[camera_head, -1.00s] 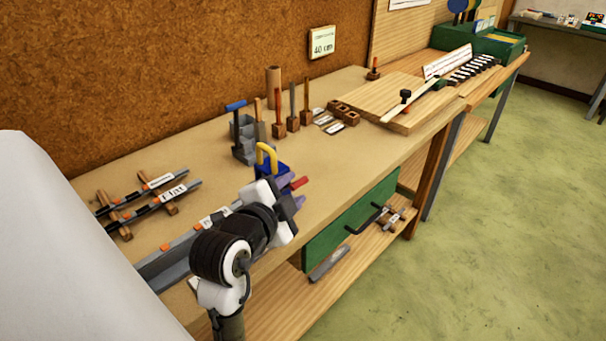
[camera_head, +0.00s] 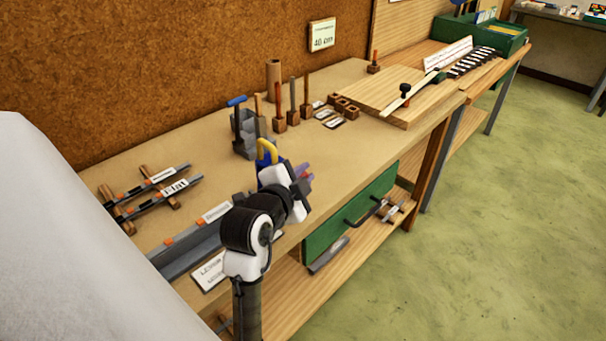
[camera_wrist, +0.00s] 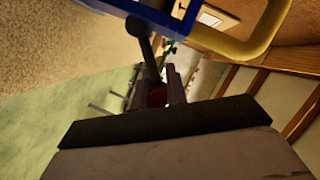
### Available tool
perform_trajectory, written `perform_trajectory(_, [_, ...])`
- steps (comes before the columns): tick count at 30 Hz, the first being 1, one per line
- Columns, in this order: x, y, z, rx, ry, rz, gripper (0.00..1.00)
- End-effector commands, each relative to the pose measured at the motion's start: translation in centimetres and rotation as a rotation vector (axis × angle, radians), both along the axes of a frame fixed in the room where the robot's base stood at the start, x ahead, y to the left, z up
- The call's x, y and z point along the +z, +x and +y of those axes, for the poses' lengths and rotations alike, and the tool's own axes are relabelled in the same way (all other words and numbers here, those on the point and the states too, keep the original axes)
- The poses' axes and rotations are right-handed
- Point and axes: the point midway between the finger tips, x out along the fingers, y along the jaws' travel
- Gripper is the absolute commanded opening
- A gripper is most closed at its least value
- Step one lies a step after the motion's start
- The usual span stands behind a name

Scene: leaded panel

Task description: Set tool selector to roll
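A blue device with a yellow loop handle (camera_head: 266,150) stands near the bench's front edge, partly hidden behind my gripper (camera_head: 302,175). I read no selector marking on it. In the wrist view, its blue body (camera_wrist: 152,12) and yellow loop (camera_wrist: 245,45) fill the top, and a dark ball-ended lever (camera_wrist: 136,27) reaches down toward my gripper (camera_wrist: 158,88). A red piece (camera_wrist: 157,97) sits between the two fingers. The fingers stand apart around it; whether they press on it I cannot tell.
A grey block with a blue-handled tool (camera_head: 240,125) stands behind the device, beside several upright tools (camera_head: 292,105). Labelled strips (camera_head: 165,190) lie on rests at left. A long grey channel (camera_head: 185,255) lies near the front edge. A wooden board (camera_head: 380,98) lies further right.

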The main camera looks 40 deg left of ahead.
Motion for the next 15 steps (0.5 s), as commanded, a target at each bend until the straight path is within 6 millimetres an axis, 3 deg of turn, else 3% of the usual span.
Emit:
perform_trajectory(7, [0.4,0.1,0.2,-0.001,-0.040,0.003,0.00])
perform_trajectory(15, [1.4,0.2,1.1,-0.002,-0.282,0.021,0.00])
